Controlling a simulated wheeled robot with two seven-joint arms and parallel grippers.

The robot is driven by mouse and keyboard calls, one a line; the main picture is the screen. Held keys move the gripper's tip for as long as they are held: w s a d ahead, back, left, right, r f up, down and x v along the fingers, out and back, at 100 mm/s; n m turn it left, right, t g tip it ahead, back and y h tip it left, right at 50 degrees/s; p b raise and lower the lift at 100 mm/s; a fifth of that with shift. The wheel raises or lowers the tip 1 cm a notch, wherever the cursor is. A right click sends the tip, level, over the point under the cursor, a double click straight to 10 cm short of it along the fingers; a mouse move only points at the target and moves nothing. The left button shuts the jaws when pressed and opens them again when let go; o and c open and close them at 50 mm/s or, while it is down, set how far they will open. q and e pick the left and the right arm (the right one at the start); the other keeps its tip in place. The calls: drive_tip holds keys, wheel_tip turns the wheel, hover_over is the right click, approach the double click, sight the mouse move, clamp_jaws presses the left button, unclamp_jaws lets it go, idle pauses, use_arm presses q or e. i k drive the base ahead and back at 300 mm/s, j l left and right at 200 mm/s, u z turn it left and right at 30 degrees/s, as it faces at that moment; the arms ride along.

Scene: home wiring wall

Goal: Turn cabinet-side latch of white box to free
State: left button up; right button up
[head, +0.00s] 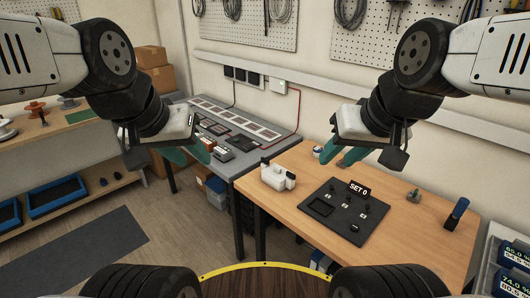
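A small white box (278,85) is fixed to the wall trunking above the back of the grey bench, with a red cable beside it. Another white block-like thing (278,177) with upright parts stands on the wooden table; I cannot tell which is the task's box. No latch can be made out on either. My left gripper (196,158) has teal fingers spread apart and is empty, in the air to the left of both. My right gripper (335,160) also has teal fingers apart and is empty, above the wooden table's back part, right of both.
A black panel (343,218) marked "SET 0" lies on the wooden table (290,206). A dark blue upright piece (456,213) and a small greyish part (413,195) stand to its right. The grey bench (226,170) carries a board and small parts. Shelves with blue bins (55,196) stand at left.

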sight(266, 161)
drive_tip(key=i+j+u, duration=0.1)
drive_tip(key=i, duration=0.35)
drive_tip(key=i+j+u, duration=0.15)
drive_tip(key=i, duration=0.35)
